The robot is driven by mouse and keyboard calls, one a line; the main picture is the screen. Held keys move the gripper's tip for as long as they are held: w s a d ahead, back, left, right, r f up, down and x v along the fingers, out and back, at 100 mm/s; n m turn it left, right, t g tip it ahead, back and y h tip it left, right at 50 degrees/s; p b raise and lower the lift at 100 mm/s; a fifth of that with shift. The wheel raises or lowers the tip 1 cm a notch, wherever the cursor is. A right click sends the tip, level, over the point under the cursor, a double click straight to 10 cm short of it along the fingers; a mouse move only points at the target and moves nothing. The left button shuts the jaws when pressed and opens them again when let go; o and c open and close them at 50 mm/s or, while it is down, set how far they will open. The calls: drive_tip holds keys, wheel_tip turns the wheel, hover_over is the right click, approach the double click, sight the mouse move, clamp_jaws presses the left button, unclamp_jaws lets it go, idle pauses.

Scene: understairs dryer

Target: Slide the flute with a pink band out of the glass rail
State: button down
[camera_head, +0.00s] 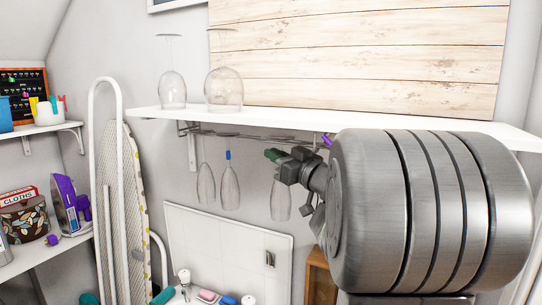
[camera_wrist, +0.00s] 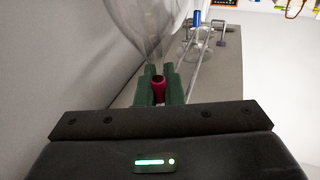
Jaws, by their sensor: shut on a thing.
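My gripper (camera_head: 274,156) is under the white shelf, at the right part of the glass rail (camera_head: 255,136). In the wrist view its green fingers (camera_wrist: 159,82) are shut on the flute with a pink band, one finger on each side of the pink band (camera_wrist: 158,90). This flute's clear bowl (camera_wrist: 160,30) shows beyond the fingers, and in the head view it hangs bowl down (camera_head: 281,201) below my gripper. Whether its foot is still in the rail is hidden by the gripper and shelf edge.
A flute with a blue band (camera_head: 229,186) and another clear flute (camera_head: 206,184) hang to the left. Two upturned glasses (camera_head: 224,88) stand on the white shelf (camera_head: 290,122) above. An ironing board (camera_head: 124,195) leans at the left. A white panel (camera_head: 225,250) is below.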

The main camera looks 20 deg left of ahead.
drive_tip(key=shift+d, duration=1.05)
drive_tip(key=shift+d+f, duration=0.3)
drive_tip(key=shift+s+a+r+n+g, duration=0.1)
drive_tip(key=shift+n+g, duration=0.2)
drive_tip(key=shift+g, duration=0.2)
